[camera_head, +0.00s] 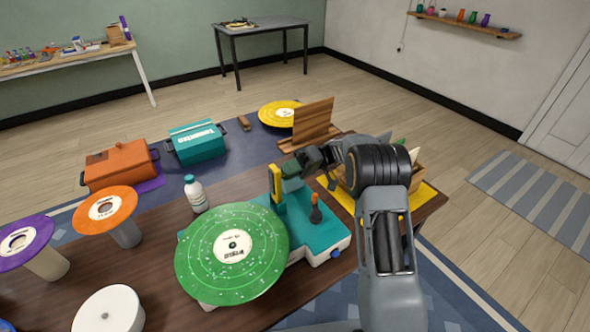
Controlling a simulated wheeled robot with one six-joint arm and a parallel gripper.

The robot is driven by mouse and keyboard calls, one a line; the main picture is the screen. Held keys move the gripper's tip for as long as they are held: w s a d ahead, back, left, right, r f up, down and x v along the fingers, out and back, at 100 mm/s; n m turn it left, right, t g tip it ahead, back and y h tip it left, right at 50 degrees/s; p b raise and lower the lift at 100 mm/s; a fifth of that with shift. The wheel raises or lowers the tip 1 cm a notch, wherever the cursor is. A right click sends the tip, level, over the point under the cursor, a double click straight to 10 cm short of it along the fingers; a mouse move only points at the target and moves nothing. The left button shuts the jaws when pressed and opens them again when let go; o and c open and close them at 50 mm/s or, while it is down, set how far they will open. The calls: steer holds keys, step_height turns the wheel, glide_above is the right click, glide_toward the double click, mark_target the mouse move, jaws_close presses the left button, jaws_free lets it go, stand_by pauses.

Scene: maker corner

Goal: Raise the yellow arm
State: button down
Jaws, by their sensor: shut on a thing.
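A teal turntable (330,238) stands on the dark wooden table, with a green speckled disc (232,250) on its left part. The yellow arm (276,186) shows as a short upright yellow piece at the back of the turntable, beside the disc's right edge. My gripper (291,171) reaches in from the right and is shut at the top of the yellow arm. The fingertips are small and partly hidden, so the exact grip is hard to see. An orange-topped knob or lever (315,208) stands on the turntable's deck.
A white bottle (195,194) stands behind the disc. Orange (105,209) and purple (22,242) discs on stands and a white round thing (108,310) are to the left. A wooden stand (312,121) and a yellow disc (279,114) are behind. A crate (422,179) is right.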

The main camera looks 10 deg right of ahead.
steer(key=shift+w+d+f, duration=0.1)
steer(key=shift+d+f, duration=0.05)
steer(key=shift+d, duration=0.05)
stand_by(0.4)
steer(key=c, duration=1)
jaws_free()
